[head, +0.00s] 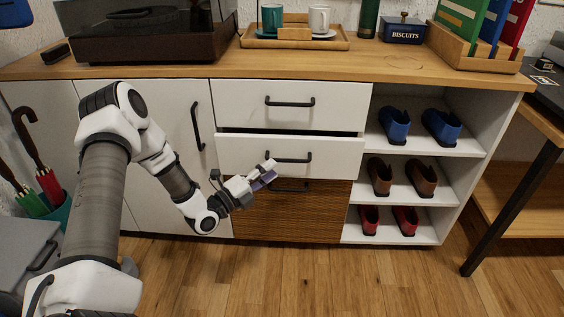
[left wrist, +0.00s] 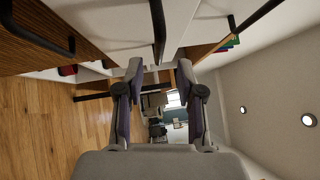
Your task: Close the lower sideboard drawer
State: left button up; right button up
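The lower white drawer (head: 330,158) of the sideboard stands partly open, its front forward of the upper drawer, with a dark gap along its top edge. Its black bar handle (head: 290,158) also shows in the left wrist view (left wrist: 158,30). My left gripper (head: 268,172) is in front of the left half of this drawer, near its lower edge. In the left wrist view its two fingers (left wrist: 160,70) are apart with nothing between them. I cannot tell whether a finger touches the drawer front. My right gripper is not in view.
The upper drawer (head: 245,100) is shut. A wicker front (head: 300,220) with a dark handle sits below. Open shelves with shoes (head: 395,125) stand to the right, a white door (head: 150,100) to the left. A tray with cups (head: 330,42) is on top. Wooden floor ahead is clear.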

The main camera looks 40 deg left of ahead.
aim_at(284, 152)
pick_arm(q)
jog(key=b+x, duration=0.1)
jog(key=x, duration=0.2)
jog(key=b+x, duration=0.1)
jog(key=x, duration=0.2)
jog(key=shift+f, duration=0.2)
jog(key=shift+w+r, duration=0.15)
jog(key=shift+w, duration=0.15)
jog(key=shift+d, duration=0.1)
grip_shut()
jog(key=shift+w+a, duration=0.5)
jog(key=shift+w, duration=0.35)
jog(key=shift+w+a, duration=0.55)
jog(key=shift+w, duration=0.25)
jog(key=shift+a+r, duration=0.1)
jog(key=shift+r, duration=0.05)
grip_release()
jog(key=shift+w, duration=0.15)
